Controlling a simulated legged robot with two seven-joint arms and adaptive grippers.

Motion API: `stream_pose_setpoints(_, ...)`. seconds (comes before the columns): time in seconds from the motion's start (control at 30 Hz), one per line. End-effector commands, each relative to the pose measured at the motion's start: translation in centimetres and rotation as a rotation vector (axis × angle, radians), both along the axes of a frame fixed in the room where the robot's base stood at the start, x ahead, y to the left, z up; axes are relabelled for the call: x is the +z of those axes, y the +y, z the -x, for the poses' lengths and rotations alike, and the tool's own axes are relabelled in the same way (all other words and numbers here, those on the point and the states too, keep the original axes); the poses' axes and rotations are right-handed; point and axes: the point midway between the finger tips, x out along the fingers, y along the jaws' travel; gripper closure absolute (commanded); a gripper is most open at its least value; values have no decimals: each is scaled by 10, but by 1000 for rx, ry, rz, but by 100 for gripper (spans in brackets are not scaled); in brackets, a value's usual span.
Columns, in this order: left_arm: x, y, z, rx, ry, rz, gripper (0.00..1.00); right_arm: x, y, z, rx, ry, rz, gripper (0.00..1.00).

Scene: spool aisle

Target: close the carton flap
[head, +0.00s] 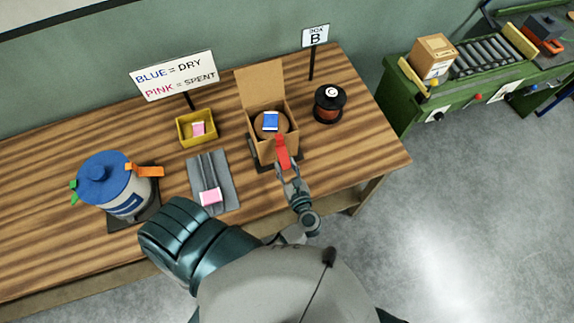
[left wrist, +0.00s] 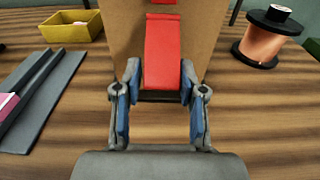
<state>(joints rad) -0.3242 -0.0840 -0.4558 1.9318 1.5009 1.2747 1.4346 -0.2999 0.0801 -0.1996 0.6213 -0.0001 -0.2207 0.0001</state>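The open carton (head: 290,146) stands on the wooden table, with its flap (head: 260,85) upright at the back. Inside is a brown round spool (head: 259,131) with a blue packet (head: 270,120) on top. A red strip (head: 282,150) runs down the carton's front; it also shows in the left wrist view (left wrist: 163,50), before the carton wall (left wrist: 205,40). My left gripper (head: 287,172) is at the front of the carton. In the left wrist view its two fingers (left wrist: 160,78) are spread, one each side of the strip's lower end; whether they grip it is unclear. My right gripper is out of view.
A dark spool (head: 329,104) stands right of the carton, under the Box B sign (head: 315,36). To the left are a yellow tray (head: 184,135), a grey mat (head: 228,185) with a pink packet (head: 210,197), and a blue-lidded canister (head: 122,207). A green conveyor bench (head: 400,108) stands at right.

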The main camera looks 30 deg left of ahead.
Motion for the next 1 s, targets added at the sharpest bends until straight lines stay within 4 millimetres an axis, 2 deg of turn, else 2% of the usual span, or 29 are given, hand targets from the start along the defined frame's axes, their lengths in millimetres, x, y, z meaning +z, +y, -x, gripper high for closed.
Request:
stream_pose_setpoints(0.07, 0, 0, 0, -1, -1, -1, 40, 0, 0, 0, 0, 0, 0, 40)
stream_pose_setpoints(0.43, 11, -3, -1, -1, -11, -3, 40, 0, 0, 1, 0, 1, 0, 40)
stream_pose_setpoints(0.8, 80, -1, -2, 0, -11, 0, 40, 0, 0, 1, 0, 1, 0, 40)
stream_pose_setpoints(1.0, 100, 0, -2, -1, -7, -2, 40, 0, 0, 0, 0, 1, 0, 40)
